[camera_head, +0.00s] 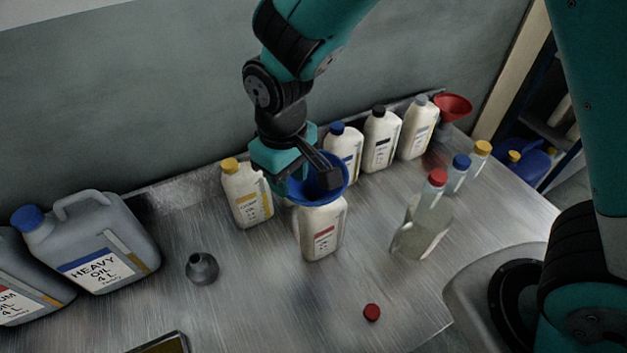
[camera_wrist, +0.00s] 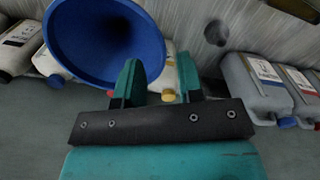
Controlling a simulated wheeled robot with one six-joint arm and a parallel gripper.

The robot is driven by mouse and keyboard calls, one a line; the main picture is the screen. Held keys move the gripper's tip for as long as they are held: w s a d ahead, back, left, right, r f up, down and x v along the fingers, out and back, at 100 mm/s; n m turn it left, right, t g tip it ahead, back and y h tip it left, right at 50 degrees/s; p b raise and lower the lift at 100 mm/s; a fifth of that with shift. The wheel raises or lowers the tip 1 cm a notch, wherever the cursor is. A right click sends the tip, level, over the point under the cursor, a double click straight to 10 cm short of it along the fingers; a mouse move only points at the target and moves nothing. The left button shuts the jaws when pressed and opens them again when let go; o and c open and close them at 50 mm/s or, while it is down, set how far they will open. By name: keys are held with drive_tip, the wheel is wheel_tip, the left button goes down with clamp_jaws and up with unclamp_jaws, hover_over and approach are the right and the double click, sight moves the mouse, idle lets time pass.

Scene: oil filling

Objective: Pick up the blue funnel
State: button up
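The blue funnel (camera_head: 333,192) sits over the mouth of a white bottle with a red label (camera_head: 322,232) in the head view. Its spout is hidden, so I cannot tell how deep it sits. My gripper (camera_head: 308,180) is right at the funnel, overlapping its bowl in the head view. In the wrist view the wide blue bowl (camera_wrist: 95,35) fills the upper left. The fingers of my gripper (camera_wrist: 160,80) stand apart there, and the funnel's rim passes behind the left finger. I see no clear grip on the funnel.
A yellow-capped bottle (camera_head: 246,195) stands close left, and several white bottles line the wall behind. A clear red-capped bottle (camera_head: 424,225) stands right. A red funnel (camera_head: 453,106), a grey vessel (camera_head: 202,270), a loose red cap (camera_head: 372,312) and large oil jugs (camera_head: 95,245) surround open metal table.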

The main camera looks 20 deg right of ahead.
drive_tip(key=shift+s+f+p, duration=0.1)
drive_tip(key=shift+f+p, duration=0.55)
drive_tip(key=shift+f, duration=1.3)
clamp_jaws()
